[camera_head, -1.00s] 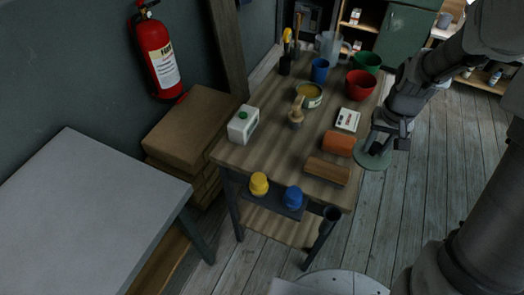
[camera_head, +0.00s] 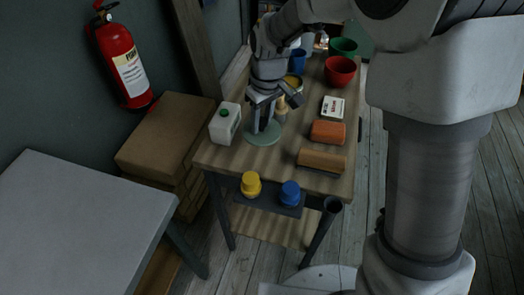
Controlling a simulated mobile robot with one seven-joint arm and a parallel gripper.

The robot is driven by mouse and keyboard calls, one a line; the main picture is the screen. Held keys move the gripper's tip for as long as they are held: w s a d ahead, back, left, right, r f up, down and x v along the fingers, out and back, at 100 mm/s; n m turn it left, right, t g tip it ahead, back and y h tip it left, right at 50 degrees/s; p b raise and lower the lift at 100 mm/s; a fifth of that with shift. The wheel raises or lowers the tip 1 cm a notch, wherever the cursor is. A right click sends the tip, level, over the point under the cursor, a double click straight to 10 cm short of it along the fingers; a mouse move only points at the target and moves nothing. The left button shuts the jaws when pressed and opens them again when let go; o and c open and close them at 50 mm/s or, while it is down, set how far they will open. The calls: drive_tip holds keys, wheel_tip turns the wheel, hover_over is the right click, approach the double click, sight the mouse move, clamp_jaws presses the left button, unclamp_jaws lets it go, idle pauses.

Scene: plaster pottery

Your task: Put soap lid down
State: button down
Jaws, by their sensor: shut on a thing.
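The soap lid (camera_head: 263,136) is a flat, round, pale green disc. My gripper (camera_head: 263,127) is shut on it from above. The lid is over the near left part of the wooden table top (camera_head: 232,159), to the right of the white bottle with a green cap (camera_head: 225,124). I cannot tell whether the lid touches the table or hangs just above it. The fingertips are partly hidden by the gripper body.
An orange block (camera_head: 328,132), a brown brush or block (camera_head: 321,161) and a small white box (camera_head: 333,106) lie on the right. Red (camera_head: 340,71) and green (camera_head: 343,47) bowls stand farther back. Bare table shows in front of the lid.

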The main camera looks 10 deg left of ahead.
sight(265, 123)
wheel_tip(265, 123, down, 8)
drive_tip(key=shift+f+b, duration=0.25)
drive_tip(key=shift+b, duration=0.2)
drive_tip(key=shift+f, duration=0.1)
drive_tip(key=shift+f, duration=0.15)
drive_tip(key=c, duration=0.5)
unclamp_jaws()
drive_tip(key=shift+r, duration=0.2)
drive_tip(key=r, duration=0.4)
drive_tip(key=r+p, duration=0.1)
drive_tip(key=r, duration=0.3)
drive_tip(key=s+d+r, duration=0.1)
drive_tip(key=r, duration=0.3)
drive_tip(key=shift+p, duration=0.3)
drive_tip(key=shift+d+r, duration=0.1)
drive_tip(key=shift+d, duration=0.05)
